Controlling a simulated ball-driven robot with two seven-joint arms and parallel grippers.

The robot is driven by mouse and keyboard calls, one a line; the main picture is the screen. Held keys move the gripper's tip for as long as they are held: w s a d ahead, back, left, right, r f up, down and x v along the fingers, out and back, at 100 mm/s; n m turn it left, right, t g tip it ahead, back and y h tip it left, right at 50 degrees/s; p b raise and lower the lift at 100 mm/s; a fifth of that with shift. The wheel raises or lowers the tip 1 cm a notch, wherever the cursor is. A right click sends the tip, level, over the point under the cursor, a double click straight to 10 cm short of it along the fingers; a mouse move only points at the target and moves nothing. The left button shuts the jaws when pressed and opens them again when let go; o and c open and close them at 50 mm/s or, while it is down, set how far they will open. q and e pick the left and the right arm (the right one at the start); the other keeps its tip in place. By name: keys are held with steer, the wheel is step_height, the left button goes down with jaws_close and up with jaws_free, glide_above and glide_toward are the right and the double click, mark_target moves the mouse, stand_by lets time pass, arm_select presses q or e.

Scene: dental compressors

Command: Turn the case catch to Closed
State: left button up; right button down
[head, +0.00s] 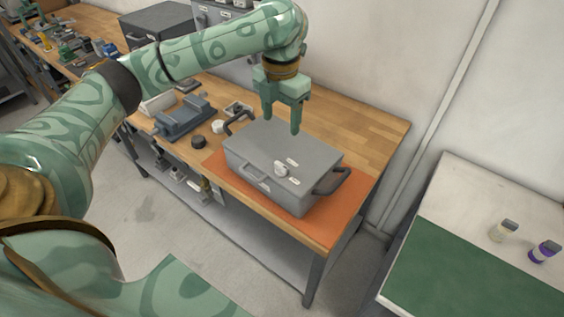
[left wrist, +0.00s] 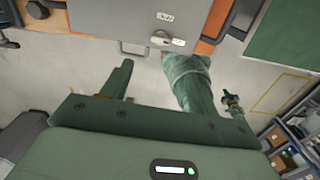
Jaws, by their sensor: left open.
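The grey case (head: 262,163) lies flat with its lid down on an orange mat (head: 333,222). Its catch (head: 281,169) is a small pale knob on the lid near the front edge, with small white labels beside it, too small to read. The catch also shows in the left wrist view (left wrist: 161,38), near the top edge. My left gripper (head: 282,123) is open and empty, pointing down above the back part of the lid, behind the catch and apart from it.
The case has dark handles at both ends, one at the right (head: 331,181). A blue-grey vise (head: 184,117) and small parts lie left of the case on the wooden bench (head: 360,125). A table with a green mat (head: 470,255) and two small bottles stands at the right.

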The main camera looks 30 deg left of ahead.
mark_target(281, 165)
arm_select(q)
step_height(281, 165, down, 14)
steer(key=b, duration=0.5)
steer(key=shift+f+b, duration=0.25)
steer(key=shift+b, duration=0.05)
